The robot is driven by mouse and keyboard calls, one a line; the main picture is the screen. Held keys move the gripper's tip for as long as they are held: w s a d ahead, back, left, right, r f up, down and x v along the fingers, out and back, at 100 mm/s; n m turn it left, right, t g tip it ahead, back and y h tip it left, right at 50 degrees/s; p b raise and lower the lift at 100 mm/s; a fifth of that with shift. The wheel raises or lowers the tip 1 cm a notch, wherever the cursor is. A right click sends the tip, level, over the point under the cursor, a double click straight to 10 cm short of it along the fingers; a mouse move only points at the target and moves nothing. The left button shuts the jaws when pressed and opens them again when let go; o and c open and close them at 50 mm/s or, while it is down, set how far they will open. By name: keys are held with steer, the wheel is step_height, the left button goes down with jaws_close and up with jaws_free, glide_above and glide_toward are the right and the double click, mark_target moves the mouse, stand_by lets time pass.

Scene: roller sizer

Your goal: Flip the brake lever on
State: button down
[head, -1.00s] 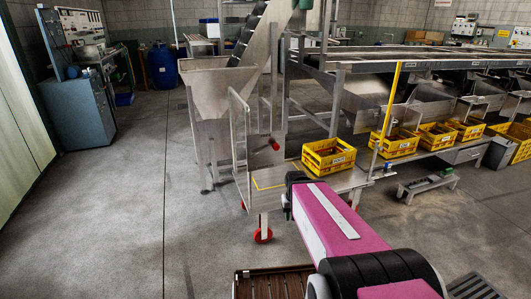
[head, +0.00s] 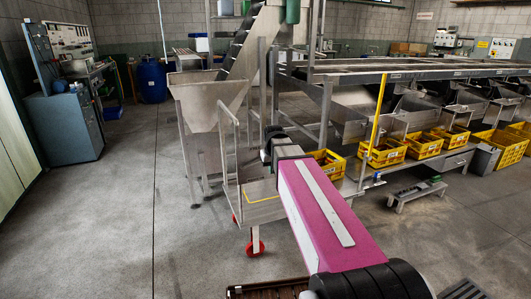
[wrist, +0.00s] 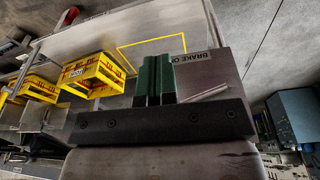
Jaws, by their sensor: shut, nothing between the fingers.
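A cart (head: 265,212) stands on the floor in the head view, with a metal deck, a tubular handle and red wheels. In the wrist view its deck (wrist: 100,40) carries a yellow outline. A dark plate with a partly readable "BRAKE O" label (wrist: 193,62) lies beside the deck's edge. A thin pale bar (wrist: 207,93) near the label looks like the brake lever; its lower part is hidden behind my gripper's body, so its setting cannot be told. My gripper (wrist: 160,62) shows two green fingers, shut together and empty, left of the label and bar. Contact cannot be told.
Yellow crates (head: 330,163) stand to the right of the cart, along a low shelf under the sizer frame. A steel hopper (head: 212,105) stands behind the cart. A small step stool (head: 417,193) is on the floor at right. The floor at left is clear.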

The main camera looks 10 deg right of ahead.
steer(key=w+a+r, duration=0.1)
steer(key=w+r, duration=0.3)
steer(key=r, duration=0.4)
steer(key=w+a+r+n+t, duration=0.1)
steer(key=w+r, duration=0.3)
steer(key=r, duration=0.4)
steer(key=shift+r, duration=0.25)
steer(key=shift+f, duration=0.1)
steer(key=x, duration=1.2)
steer(key=shift+d+f, duration=0.2)
steer(key=shift+f, duration=0.1)
steer(key=shift+d+f, duration=0.1)
steer(key=shift+f, duration=0.5)
